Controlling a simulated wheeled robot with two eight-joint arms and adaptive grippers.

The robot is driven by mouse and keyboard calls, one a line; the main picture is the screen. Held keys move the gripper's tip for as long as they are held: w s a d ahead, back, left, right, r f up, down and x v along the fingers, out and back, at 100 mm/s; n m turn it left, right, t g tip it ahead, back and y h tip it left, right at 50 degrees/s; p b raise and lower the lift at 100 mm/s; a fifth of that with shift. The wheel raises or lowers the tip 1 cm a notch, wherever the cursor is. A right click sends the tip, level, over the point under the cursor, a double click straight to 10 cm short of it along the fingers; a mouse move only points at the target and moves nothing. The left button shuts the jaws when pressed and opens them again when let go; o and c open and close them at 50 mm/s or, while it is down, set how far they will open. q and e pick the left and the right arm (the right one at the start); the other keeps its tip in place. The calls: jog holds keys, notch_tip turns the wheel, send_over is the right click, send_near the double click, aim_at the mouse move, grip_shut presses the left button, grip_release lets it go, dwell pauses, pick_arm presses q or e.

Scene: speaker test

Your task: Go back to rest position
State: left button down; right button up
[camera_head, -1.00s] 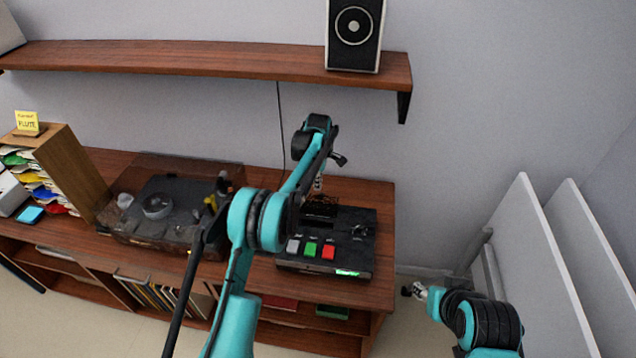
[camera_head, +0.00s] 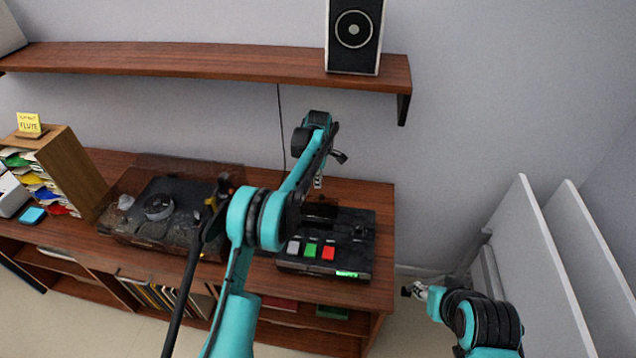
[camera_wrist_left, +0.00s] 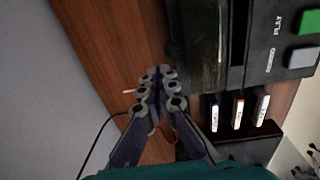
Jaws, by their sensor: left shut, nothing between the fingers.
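My left gripper (camera_head: 318,182) hangs at the back of the cabinet top, behind the black player (camera_head: 352,227). In the left wrist view its fingers (camera_wrist_left: 157,76) are closed together and empty, over wood beside the player's dark edge (camera_wrist_left: 205,45). The player has a grey button (camera_head: 293,247), a green button (camera_head: 311,250) and a red button (camera_head: 328,253), with a lit green display at its front. My right gripper (camera_head: 411,291) is low, right of the cabinet; it is too small to tell whether it is open.
A wooden shelf (camera_head: 200,60) with a speaker (camera_head: 354,37) runs above. A turntable (camera_head: 160,208) and a wooden file holder (camera_head: 72,170) stand left on the cabinet top (camera_head: 376,192). White panels (camera_head: 530,260) stand at right. A thin cable (camera_head: 280,120) hangs down the wall.

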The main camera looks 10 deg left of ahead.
pick_arm(q)
jog(key=s+a+r+m+t+b, duration=0.1)
jog(key=s+r+m, duration=0.2)
jog(key=s+r, duration=0.35)
jog(key=s+a+r+m+t+b, duration=0.15)
jog(key=s+r, duration=0.25)
jog(key=r, duration=0.6)
jog(key=s+r+m+b, duration=0.2)
jog(key=s+m, duration=0.3)
jog(key=s, duration=0.4)
jog(key=s+a+f+m+t+b, duration=0.1)
jog(key=s+f+m, duration=0.3)
jog(key=s, duration=0.7)
jog(key=s+f+m+t+b, duration=0.1)
jog(key=s+f+m+t, duration=0.2)
jog(key=s+f, duration=0.4)
jog(key=s+m, duration=0.1)
jog(key=s, duration=0.3)
jog(key=shift+a+f+b, duration=0.3)
jog(key=shift+a+b, duration=0.05)
jog(key=shift+a, duration=0.05)
jog(key=shift+s+f+m, duration=0.1)
jog(key=shift+m, duration=0.15)
